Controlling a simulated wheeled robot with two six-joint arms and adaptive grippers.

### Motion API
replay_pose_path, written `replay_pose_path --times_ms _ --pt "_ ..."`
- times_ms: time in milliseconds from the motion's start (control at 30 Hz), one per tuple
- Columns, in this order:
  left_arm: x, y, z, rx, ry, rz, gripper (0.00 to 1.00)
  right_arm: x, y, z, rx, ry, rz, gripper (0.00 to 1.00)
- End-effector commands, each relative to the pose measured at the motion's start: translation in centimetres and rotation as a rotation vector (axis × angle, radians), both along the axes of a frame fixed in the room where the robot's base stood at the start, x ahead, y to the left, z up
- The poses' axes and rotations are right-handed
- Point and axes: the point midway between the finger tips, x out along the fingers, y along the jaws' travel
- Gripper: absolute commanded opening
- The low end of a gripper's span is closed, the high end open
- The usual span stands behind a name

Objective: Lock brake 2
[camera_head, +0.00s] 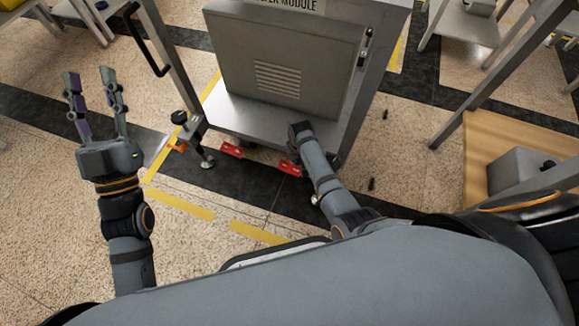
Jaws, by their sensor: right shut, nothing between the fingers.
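A grey wheeled cart (285,50) stands ahead, with part of a "MODULE" label at its top. Two red pedals show low at its front edge: a left red pedal (231,150) and a right red pedal (290,168). I cannot tell which is brake 2, or whether either is locked. My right gripper (300,131) is at the cart's lower front, just above the right pedal in the picture. It is shut and empty; its fingertips are hard to make out, and contact is unclear. My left gripper (94,92) is open and empty, raised left of the cart.
A caster (207,161) and an orange part (178,146) sit at the cart's lower left. A wooden-topped table (487,130) with a grey box (520,168) stands at right. Small dark pieces lie on the floor right of the cart. Speckled floor at left is clear.

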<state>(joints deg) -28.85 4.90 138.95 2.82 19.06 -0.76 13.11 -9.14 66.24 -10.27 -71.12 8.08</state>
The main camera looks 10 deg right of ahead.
Motion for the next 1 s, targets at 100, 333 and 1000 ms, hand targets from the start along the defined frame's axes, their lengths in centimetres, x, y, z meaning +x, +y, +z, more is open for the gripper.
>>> replay_pose_path --times_ms 100,333,1000 --pt "0.5 0.0 -1.0 -0.001 0.049 0.002 0.4 0.0 0.0 0.2 0.0 0.0 0.0 0.0" --pt "1.4 0.1 -3.0 -0.002 0.143 0.003 0.4 0.0 0.0 0.4 0.0 0.0 0.0 0.0" --pt "3.0 0.2 -9.5 -0.009 0.421 0.004 0.4 0.0 0.0 1.0 0.0 0.0 0.0 0.0"
